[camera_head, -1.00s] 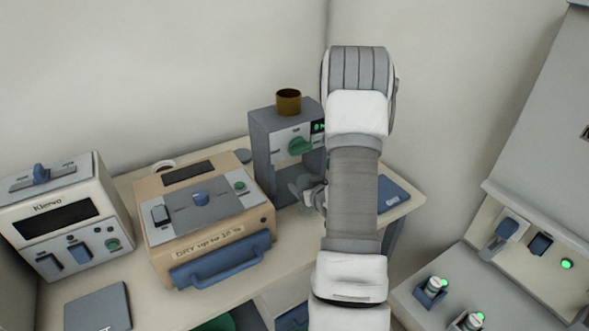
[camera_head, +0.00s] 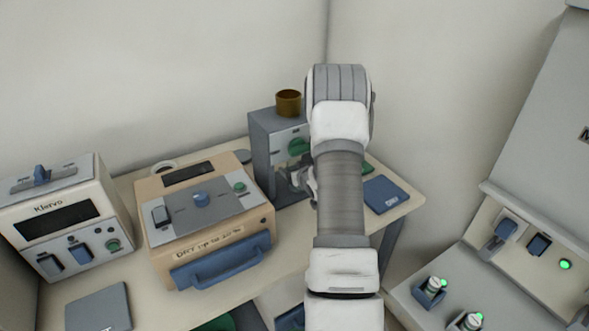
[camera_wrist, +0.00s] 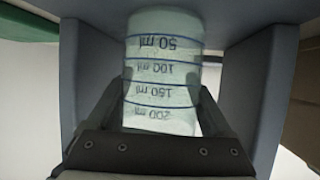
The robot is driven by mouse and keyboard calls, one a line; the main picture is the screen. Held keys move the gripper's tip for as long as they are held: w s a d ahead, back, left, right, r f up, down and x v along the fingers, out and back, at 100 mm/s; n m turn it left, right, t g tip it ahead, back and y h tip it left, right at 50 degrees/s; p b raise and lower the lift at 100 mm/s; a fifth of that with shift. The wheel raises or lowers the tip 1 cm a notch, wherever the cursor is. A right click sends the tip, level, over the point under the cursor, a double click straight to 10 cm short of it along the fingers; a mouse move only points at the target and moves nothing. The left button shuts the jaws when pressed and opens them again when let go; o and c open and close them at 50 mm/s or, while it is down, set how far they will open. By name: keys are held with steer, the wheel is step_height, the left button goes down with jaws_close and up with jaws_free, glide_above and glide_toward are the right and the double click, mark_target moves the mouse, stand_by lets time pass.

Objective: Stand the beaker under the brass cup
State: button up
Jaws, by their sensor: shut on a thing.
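The brass cup (camera_head: 288,102) sits on top of a grey stand (camera_head: 262,150) with a green knob on its front. In the wrist view the beaker (camera_wrist: 163,75) is clear, with blue lines and volume marks that read upside down there. My gripper (camera_wrist: 163,100) is shut on the beaker, with a finger on either side. The beaker is in the recess between the stand's side walls (camera_wrist: 266,85). In the head view my gripper (camera_head: 300,180) is at the stand's open front, and my arm hides the beaker and the stand's right part. Whether the beaker touches the base cannot be told.
A tan box (camera_head: 205,225) with a blue handle stands left of the stand, and a white device (camera_head: 62,215) is farther left. A blue book-like item (camera_head: 386,194) lies right of my arm on the bench (camera_head: 130,205).

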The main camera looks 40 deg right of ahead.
steer(key=shift+f+b, duration=0.25)
steer(key=shift+b, duration=0.05)
steer(key=o, duration=1.2)
steer(key=shift+c, duration=0.2)
steer(key=shift+r, duration=0.1)
steer(key=shift+r+p, duration=0.15)
steer(key=shift+p, duration=0.2)
steer(key=v, duration=1.2)
